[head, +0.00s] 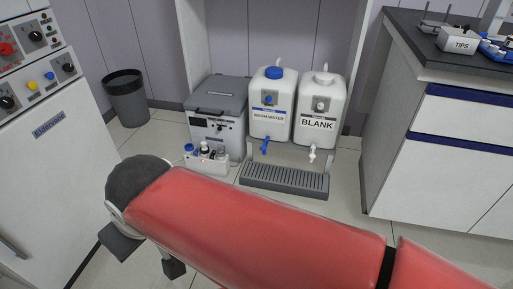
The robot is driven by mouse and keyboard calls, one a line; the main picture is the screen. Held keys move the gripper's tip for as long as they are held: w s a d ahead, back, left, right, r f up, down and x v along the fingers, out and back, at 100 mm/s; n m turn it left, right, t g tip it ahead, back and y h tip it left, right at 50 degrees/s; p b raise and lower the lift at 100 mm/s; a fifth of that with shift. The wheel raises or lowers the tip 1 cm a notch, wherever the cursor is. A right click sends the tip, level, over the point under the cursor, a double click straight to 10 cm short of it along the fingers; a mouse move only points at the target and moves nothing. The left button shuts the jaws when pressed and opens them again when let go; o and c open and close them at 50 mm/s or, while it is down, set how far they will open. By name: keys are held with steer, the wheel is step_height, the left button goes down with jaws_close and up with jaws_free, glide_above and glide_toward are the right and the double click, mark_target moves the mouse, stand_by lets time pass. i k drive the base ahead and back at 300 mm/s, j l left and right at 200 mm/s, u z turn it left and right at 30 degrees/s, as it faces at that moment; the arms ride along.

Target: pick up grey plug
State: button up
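I cannot make out for certain which thing is the grey plug. The white BLANK canister (318,118) stands on a grey stand, with a small grey round fitting (320,105) on its upper front. A pale piece (323,78) shows at its top. The WASH WATER canister (270,108) next to it has a blue cap (273,73) and a blue front fitting (268,99). My red arm crosses the foreground, in front of and below the canisters. My gripper is not clearly visible, so its state and any contact cannot be told.
A grey-lidded box (220,95) stands left of the canisters, with a small white rack (206,160) of bottles before it. A slatted drip tray (285,182) lies below the taps. A black bin (127,100), control cabinet (60,150) and dark-topped counter (440,55) flank the floor.

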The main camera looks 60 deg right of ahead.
mark_target(220, 151)
steer(key=z, duration=1.5)
